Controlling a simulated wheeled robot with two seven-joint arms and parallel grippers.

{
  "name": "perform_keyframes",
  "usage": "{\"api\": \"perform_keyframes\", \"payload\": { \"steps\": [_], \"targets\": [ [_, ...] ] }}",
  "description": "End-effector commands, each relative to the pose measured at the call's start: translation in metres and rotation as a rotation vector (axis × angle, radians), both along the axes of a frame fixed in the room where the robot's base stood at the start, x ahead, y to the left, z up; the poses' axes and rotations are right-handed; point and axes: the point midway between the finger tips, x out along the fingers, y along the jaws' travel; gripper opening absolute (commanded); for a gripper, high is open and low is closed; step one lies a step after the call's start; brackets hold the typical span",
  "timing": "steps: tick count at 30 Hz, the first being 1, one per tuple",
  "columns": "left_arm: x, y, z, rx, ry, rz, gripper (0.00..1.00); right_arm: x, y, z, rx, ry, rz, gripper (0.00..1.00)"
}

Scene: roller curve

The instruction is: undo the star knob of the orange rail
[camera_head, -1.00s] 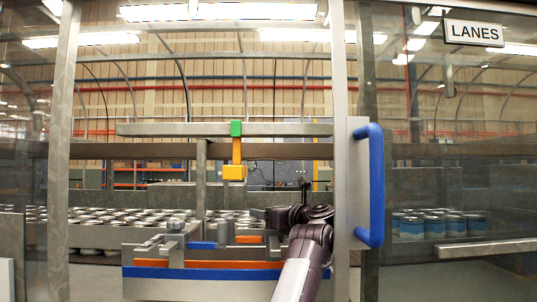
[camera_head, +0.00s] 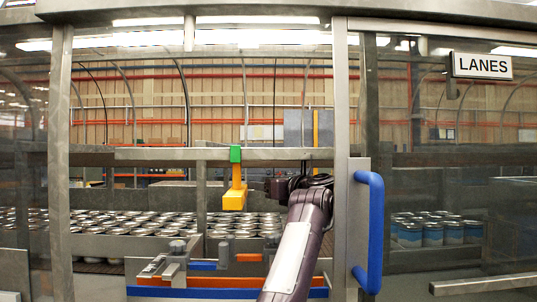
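The orange rail (camera_head: 225,282) runs across the lower middle of the head view, above a blue strip. Grey knob-like parts stand near it: a round one at the left (camera_head: 177,247) and a narrower upright one (camera_head: 223,255). I cannot tell which is the star knob; their shapes are too small. My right arm comes up from the bottom, right of the middle, and covers the rail's right part. My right gripper (camera_head: 281,188) is dark and small, above and right of the knobs and apart from them; its fingers are not clear. My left gripper is out of view.
A metal frame surrounds the opening, with a blue door handle (camera_head: 370,232) close to the right of my arm. A yellow block (camera_head: 234,199) hangs from a green clamp (camera_head: 235,154) on the crossbar. Many cans (camera_head: 140,222) stand behind. A LANES sign (camera_head: 482,66) hangs at right.

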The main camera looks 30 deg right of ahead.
Motion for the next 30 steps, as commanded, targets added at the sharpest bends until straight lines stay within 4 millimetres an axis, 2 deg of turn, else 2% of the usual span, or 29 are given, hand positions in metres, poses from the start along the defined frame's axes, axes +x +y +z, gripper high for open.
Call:
{"api": "perform_keyframes", "payload": {
  "steps": [1, 7, 12, 23, 26, 30],
  "targets": [
    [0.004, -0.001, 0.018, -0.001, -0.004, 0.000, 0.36, 0.000, 0.000, 0.021, -0.001, -0.002, 0.000, 0.60],
    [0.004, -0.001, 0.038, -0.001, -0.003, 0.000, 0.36, 0.000, 0.000, 0.047, 0.000, 0.000, 0.000, 0.60],
    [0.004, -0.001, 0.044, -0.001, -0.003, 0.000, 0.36, 0.000, 0.000, 0.054, 0.000, 0.000, 0.000, 0.60],
    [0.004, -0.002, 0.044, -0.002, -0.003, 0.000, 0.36, 0.000, 0.000, 0.055, 0.000, 0.000, 0.000, 0.60],
    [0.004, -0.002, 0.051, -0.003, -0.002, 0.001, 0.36, 0.000, 0.000, 0.062, -0.001, 0.000, 0.000, 0.60],
    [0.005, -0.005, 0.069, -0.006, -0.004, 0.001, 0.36, 0.000, 0.000, 0.079, -0.004, 0.002, -0.001, 0.60]
  ]
}}
